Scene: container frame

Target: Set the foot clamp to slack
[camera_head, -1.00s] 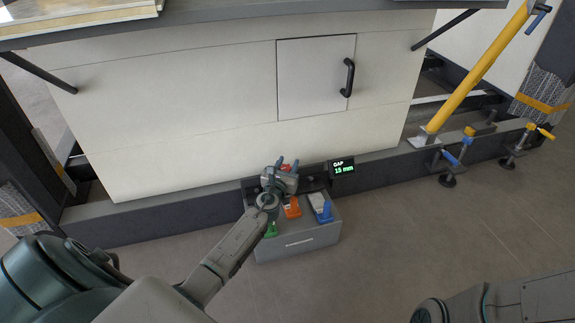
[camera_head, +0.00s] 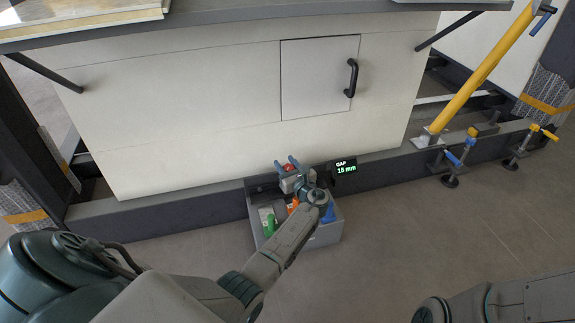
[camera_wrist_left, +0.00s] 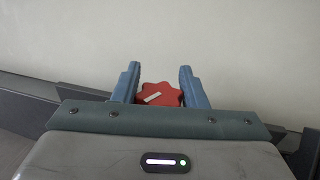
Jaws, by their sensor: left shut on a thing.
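A red lobed knob (camera_wrist_left: 160,95) with a white mark on its face sits between the two blue fingers of my left gripper (camera_wrist_left: 159,88) in the left wrist view. The gripper is shut on it. In the head view a bit of the red knob (camera_head: 287,168) shows at the tips of my left gripper (camera_head: 286,164), low against the pale panel and above the back of a grey bin. Its mount is hidden behind the gripper. A small display (camera_head: 345,166) beside it reads GAP 15 mm. My right gripper is out of view.
The open grey bin (camera_head: 318,239) holds green, orange and blue items under my left forearm. Blue-handled and yellow-handled clamps (camera_head: 453,160) stand along the dark base rail at the right, by a yellow strut (camera_head: 480,72). The floor at right is clear.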

